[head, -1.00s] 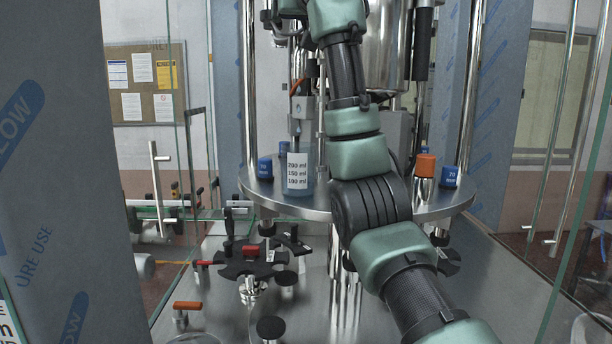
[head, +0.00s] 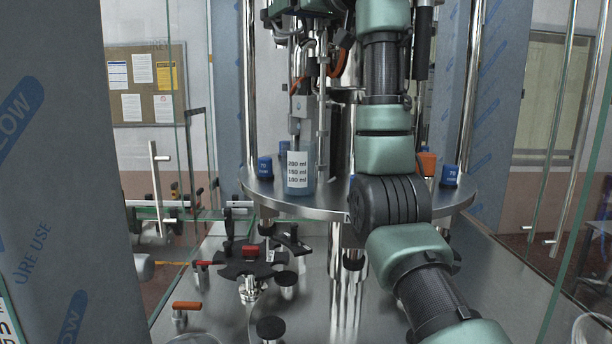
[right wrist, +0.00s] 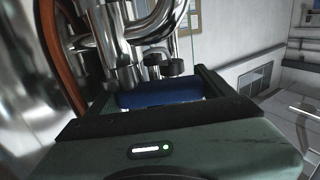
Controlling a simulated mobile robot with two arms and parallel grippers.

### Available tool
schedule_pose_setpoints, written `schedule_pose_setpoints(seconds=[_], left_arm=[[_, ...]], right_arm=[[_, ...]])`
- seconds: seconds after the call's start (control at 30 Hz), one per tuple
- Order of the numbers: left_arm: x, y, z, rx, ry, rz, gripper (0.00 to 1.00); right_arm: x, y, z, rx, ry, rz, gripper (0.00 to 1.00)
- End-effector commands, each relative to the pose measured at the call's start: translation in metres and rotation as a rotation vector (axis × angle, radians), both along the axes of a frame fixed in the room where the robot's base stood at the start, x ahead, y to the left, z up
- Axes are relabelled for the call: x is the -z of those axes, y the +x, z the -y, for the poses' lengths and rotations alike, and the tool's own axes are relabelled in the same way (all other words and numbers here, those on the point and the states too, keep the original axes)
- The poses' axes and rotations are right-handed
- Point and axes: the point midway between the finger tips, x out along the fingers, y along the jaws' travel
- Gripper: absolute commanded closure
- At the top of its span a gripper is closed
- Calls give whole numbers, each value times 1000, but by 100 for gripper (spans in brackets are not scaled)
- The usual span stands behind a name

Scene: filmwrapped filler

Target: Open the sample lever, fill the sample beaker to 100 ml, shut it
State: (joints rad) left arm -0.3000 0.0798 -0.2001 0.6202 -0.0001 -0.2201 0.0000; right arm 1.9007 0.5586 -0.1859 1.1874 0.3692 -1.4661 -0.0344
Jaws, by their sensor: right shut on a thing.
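The sample beaker (head: 298,174) stands upright on the round steel deck under the grey filling nozzle (head: 299,108). Its white label reads 200, 150 and 100 ml. The beaker looks bluish, but I cannot read a clear liquid level. My right gripper (head: 293,12) is at the top edge of the head view, above the nozzle and partly cut off. In the right wrist view, a blue bar, apparently the sample lever's handle (right wrist: 160,94), lies between its dark fingers, which are shut on it. My left gripper is not in view.
Blue caps (head: 265,167) and an orange cap (head: 427,162) stand around the deck (head: 325,208). A black star wheel (head: 249,266) and an orange-handled knob (head: 187,306) sit lower front. Glass doors with steel handles (head: 157,188) flank the machine.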

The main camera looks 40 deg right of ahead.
Motion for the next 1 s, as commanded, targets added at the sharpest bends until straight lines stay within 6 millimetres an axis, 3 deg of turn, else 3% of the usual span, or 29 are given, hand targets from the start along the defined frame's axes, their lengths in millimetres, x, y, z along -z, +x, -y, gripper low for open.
schedule_pose_setpoints(seconds=[0.03, 0.5, 1.0], left_arm=[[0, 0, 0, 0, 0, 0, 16], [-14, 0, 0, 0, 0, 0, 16], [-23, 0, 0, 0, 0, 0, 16]], right_arm=[[2, -6, 7, -31, 8, -7, 90], [0, -16, -2, -413, 14, -7, 90], [0, -22, -7, -565, 13, -4, 89]])
